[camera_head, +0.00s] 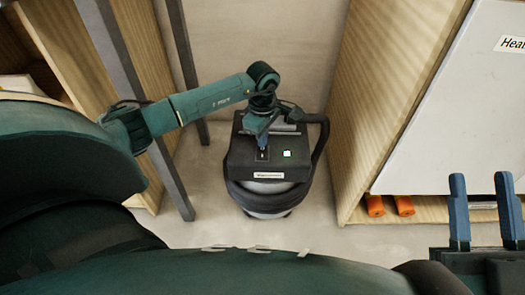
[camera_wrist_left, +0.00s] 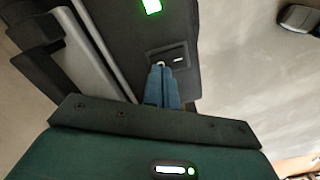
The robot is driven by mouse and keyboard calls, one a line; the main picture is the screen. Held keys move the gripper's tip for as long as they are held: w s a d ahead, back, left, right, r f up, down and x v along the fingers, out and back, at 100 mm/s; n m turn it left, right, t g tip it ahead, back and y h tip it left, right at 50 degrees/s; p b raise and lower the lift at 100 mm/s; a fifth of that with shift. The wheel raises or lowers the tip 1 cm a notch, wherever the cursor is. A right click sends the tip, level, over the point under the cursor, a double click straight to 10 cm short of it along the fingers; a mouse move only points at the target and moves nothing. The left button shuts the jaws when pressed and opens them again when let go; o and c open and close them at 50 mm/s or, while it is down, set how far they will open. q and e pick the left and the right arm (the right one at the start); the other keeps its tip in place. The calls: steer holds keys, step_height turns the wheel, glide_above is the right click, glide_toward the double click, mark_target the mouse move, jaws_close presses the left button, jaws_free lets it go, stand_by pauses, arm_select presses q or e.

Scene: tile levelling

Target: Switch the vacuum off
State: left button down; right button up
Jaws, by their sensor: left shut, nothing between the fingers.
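The vacuum (camera_head: 240,165) is a black and grey canister with a hose, standing on the floor in the middle of the head view. A small green light (camera_head: 287,153) glows on its top; it also shows in the left wrist view (camera_wrist_left: 152,5). My left gripper (camera_head: 262,150) is shut and empty, pointing down at the switch plate on the vacuum's top. In the left wrist view its blue fingertips (camera_wrist_left: 160,68) partly cover the switch plate (camera_wrist_left: 178,54). I cannot tell whether they touch the switch. My right gripper (camera_head: 481,178) is open and empty at the right, away from the vacuum.
A wooden cabinet side (camera_head: 385,90) and a white panel (camera_head: 450,110) stand to the right. Two orange cylinders (camera_head: 375,205) (camera_head: 404,205) lie at the cabinet's foot. Dark posts (camera_head: 183,60) and wooden shelving stand left. Floor in front of the vacuum is clear.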

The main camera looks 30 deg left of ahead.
arm_select(q)
steer(key=shift+f+b, duration=0.7)
steer(key=shift+f, duration=0.25)
steer(key=shift+r, duration=0.1)
steer(key=shift+r+p, duration=2.85)
steer(key=shift+r, duration=0.65)
